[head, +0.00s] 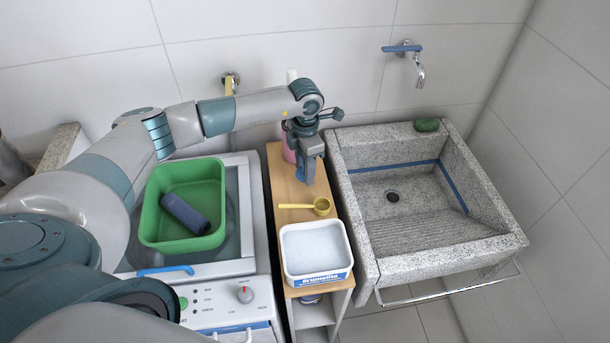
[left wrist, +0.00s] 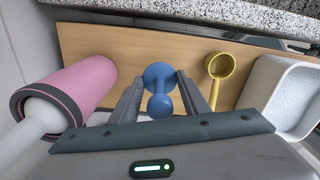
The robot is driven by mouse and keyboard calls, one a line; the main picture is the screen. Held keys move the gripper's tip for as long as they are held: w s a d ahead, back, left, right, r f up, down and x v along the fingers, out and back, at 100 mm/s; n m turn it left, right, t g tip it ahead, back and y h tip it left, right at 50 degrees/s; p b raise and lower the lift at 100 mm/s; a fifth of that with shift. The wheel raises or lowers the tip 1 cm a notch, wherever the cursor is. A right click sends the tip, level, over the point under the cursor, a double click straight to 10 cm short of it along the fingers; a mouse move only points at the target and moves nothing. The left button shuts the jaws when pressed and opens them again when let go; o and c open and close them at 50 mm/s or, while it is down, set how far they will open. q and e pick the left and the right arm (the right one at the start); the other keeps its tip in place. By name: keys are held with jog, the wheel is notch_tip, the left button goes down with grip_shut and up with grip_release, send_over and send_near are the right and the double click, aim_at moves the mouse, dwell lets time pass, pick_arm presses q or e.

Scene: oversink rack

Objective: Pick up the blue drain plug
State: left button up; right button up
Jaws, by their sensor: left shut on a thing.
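The blue drain plug (left wrist: 160,77) shows in the left wrist view as a round disc with a smaller round knob. It is between the two fingers of my left gripper (head: 306,176), which are shut on it. Behind it is the wooden top of the narrow shelf unit (head: 288,216). I cannot tell whether the plug touches the wood. In the head view the gripper points down over the back part of this top and mostly hides the plug. My right gripper is not in view.
A pink bottle (left wrist: 80,88) stands close left of the gripper in the wrist view. A yellow scoop (head: 320,206) and a white powder tub (head: 314,250) are in front. The stone sink (head: 400,270) is right; a green basin (head: 160,232) is left.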

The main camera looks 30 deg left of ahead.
pick_arm(q)
jog(key=shift+w+r+b, duration=0.1)
jog(key=shift+r+b, duration=0.35)
jog(key=shift+r, duration=0.2)
jog(key=w+d+r+b, duration=0.1)
jog(key=d+r+b, duration=0.3)
jog(key=d+r, duration=0.3)
jog(key=d, duration=0.4)
jog(key=shift+d+b, duration=0.35)
jog(key=shift+r, duration=0.1)
jog(key=s+a+r+m, duration=0.2)
jog(key=s+m, duration=1.5)
jog(key=m, duration=1.1)
jog(key=shift+s, duration=0.3)
